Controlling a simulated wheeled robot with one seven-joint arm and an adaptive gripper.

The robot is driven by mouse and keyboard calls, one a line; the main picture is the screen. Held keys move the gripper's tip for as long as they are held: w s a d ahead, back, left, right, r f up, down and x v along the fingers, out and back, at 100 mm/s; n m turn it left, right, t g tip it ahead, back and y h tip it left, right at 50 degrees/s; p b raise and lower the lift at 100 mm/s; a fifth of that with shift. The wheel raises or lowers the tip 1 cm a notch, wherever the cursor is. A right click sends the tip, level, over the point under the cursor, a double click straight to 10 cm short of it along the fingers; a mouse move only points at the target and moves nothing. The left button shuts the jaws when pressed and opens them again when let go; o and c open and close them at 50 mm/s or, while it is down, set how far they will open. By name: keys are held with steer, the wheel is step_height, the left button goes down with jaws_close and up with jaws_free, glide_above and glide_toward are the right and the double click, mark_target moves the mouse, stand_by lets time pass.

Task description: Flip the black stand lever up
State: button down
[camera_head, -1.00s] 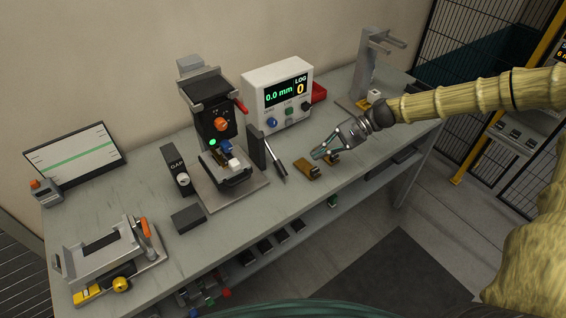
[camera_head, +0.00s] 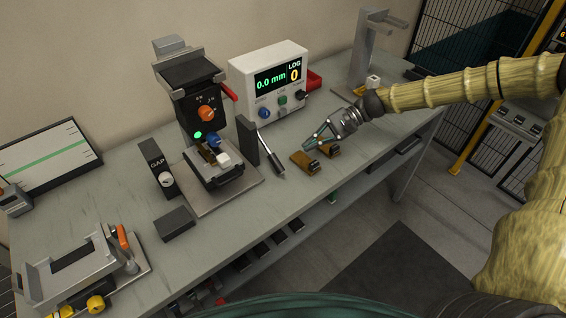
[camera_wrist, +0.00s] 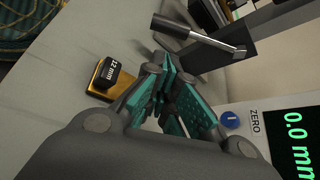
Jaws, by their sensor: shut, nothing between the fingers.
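The black stand (camera_head: 248,140) is an upright dark plate beside the press-like gauge fixture. Its lever (camera_head: 270,151) has a silver shaft and a black grip, and slants downward toward the table's front, the grip at the low end. In the wrist view the lever (camera_wrist: 212,38) and the dark stand (camera_wrist: 222,54) show at the top, beyond the fingers. My gripper (camera_head: 308,144) is over the table to the right of the lever, apart from it. Its teal fingers (camera_wrist: 165,95) are shut and empty.
Two brown-based blocks (camera_head: 304,161) lie below my gripper; one, marked 12 mm (camera_wrist: 107,74), shows in the wrist view. The white display box (camera_head: 270,82) stands behind the lever. The gauge fixture (camera_head: 205,115) is to its left. Bare tabletop lies in front of the lever.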

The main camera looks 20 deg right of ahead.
mark_target(268, 151)
steer(key=shift+f, duration=0.1)
steer(key=shift+p+x, duration=1.5)
steer(key=shift+x, duration=3.35)
